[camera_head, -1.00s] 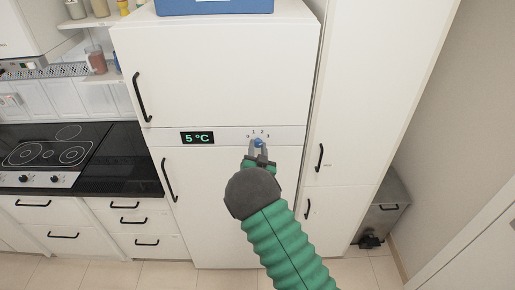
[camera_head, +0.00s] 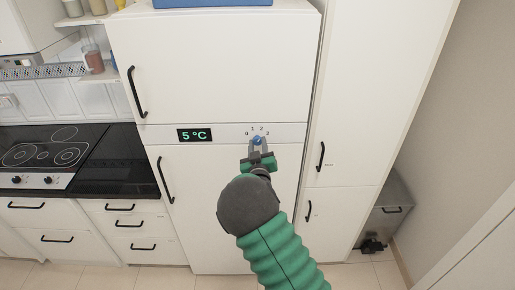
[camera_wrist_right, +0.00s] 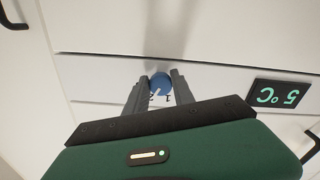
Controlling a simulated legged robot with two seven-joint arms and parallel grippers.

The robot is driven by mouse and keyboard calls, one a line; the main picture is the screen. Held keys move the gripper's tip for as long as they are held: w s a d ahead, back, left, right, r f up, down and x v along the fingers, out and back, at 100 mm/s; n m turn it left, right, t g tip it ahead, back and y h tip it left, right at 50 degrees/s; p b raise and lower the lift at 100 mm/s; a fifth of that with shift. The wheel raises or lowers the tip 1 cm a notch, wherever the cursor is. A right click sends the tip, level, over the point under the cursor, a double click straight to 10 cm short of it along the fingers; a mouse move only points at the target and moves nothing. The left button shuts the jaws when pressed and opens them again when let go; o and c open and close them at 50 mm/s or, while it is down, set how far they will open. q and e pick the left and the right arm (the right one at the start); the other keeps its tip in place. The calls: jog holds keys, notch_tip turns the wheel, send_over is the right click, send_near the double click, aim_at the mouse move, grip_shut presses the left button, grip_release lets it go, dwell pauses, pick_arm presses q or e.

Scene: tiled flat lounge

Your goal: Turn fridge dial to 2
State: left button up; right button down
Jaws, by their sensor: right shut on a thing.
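The white fridge (camera_head: 222,64) stands in front of me with a control strip between its two doors. A small blue dial (camera_head: 257,140) sits on the strip, with the marks 0, 1, 2 and 3 around it. A dark display (camera_head: 195,135) left of it reads 5 °C. My right gripper (camera_head: 257,143) is shut on the dial, its fingers on either side of the blue knob. In the right wrist view the dial (camera_wrist_right: 160,84) sits between the grey fingertips, with a white pointer line on it; its exact setting is hard to tell. My left gripper is out of view.
A tall white cabinet (camera_head: 365,90) stands right of the fridge. A black hob (camera_head: 50,148) and counter are on the left. Black door handles (camera_head: 137,92) stick out left of the strip. A grey bin (camera_head: 388,215) stands at the lower right.

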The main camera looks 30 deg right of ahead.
jog(key=shift+n, duration=0.6)
jog(key=c, duration=1.1)
grip_release()
jog(key=shift+o, duration=0.2)
jog(key=b+v, duration=0.3)
jog(key=v, duration=1.3)
jog(key=shift+s+a+b, duration=0.25)
jog(key=shift+s+b, duration=0.05)
jog(key=shift+s, duration=0.05)
